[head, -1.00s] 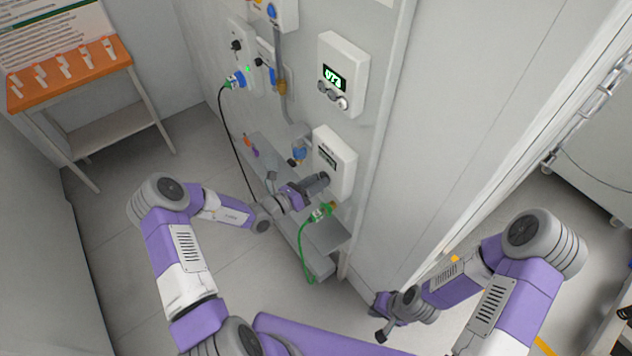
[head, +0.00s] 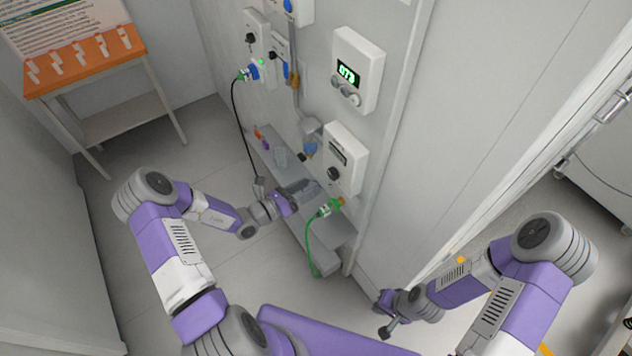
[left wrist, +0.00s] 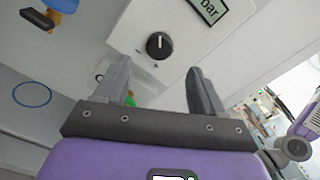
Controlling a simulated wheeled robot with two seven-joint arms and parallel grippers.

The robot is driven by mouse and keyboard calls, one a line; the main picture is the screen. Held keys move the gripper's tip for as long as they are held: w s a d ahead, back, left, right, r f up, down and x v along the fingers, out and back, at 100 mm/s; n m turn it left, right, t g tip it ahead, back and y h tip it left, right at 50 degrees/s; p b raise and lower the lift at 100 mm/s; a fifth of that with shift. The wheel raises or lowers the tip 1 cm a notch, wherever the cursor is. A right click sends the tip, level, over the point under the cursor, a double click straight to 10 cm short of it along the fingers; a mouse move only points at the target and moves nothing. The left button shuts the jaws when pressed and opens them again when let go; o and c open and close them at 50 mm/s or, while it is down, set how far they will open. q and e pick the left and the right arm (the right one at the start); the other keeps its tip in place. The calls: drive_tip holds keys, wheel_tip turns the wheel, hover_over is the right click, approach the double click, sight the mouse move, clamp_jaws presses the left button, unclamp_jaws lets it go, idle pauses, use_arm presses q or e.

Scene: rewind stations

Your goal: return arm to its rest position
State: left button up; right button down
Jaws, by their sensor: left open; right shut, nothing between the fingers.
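My left gripper (head: 312,187) is open and empty, in front of the wall and a little left of the lower white box. In the left wrist view its two fingers (left wrist: 164,88) stand wide apart, with the black knob (left wrist: 160,45) of the box showing beyond the gap and not touched. In the head view the lower white box (head: 346,150) carries this knob and a small display. My right gripper (head: 387,333) is low at the front right, away from the wall, and looks shut and empty.
A grey shelf (head: 327,230) juts from the wall below the left gripper. A green cable (head: 309,250) with a plug hangs by it, and a black cable (head: 238,125) hangs further left. An upper white box (head: 362,65) has a lit display. An orange-topped table (head: 85,62) stands far left.

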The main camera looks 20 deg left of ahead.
use_arm(q)
drive_tip(key=shift+s+a, duration=0.15)
drive_tip(key=shift+s, duration=0.1)
idle(0.3)
drive_tip(key=s+d+f+m+g+h, duration=0.2)
drive_tip(key=s+d+f+m+g, duration=0.6)
drive_tip(key=s+d+m+g, duration=0.4)
drive_tip(key=s+a+f+m+g+y+b, duration=0.1)
drive_tip(key=s+f+m+y, duration=0.7)
drive_tip(key=m, duration=1.1)
drive_tip(key=shift+s+m+g+y+b, duration=0.3)
drive_tip(key=shift+s+m+y+b, duration=0.15)
drive_tip(key=shift+s, duration=0.7)
